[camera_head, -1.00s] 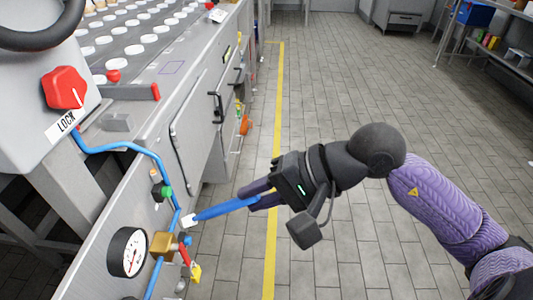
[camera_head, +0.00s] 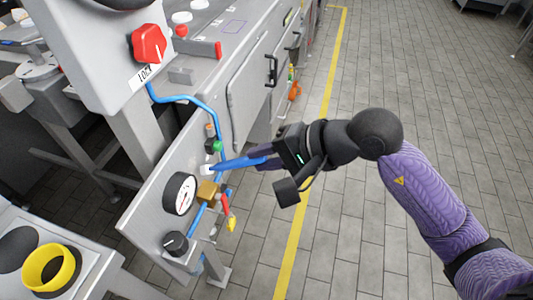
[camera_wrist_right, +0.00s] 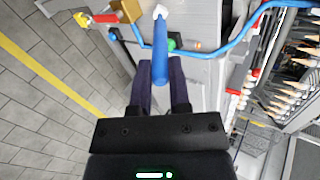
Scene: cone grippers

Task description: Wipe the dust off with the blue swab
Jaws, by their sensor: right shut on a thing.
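The blue swab (camera_head: 238,162) is held in my right gripper (camera_head: 265,158), pointing left toward the grey machine panel (camera_head: 155,208). Its white tip is by the blue pipe, above the brass block (camera_head: 207,193). I cannot tell whether the tip touches the panel. In the right wrist view the swab (camera_wrist_right: 160,48) runs forward from between the two purple fingers of the gripper (camera_wrist_right: 160,80), its white tip close to the brass block (camera_wrist_right: 126,11). No dust can be made out. My left gripper is not in view.
A pressure gauge (camera_head: 180,194), a green button (camera_head: 213,146), a red lever (camera_head: 224,205) with a yellow tag and a black knob (camera_head: 175,243) surround the swab tip. A red rotary switch (camera_head: 148,43) is above. The tiled floor at the right is clear.

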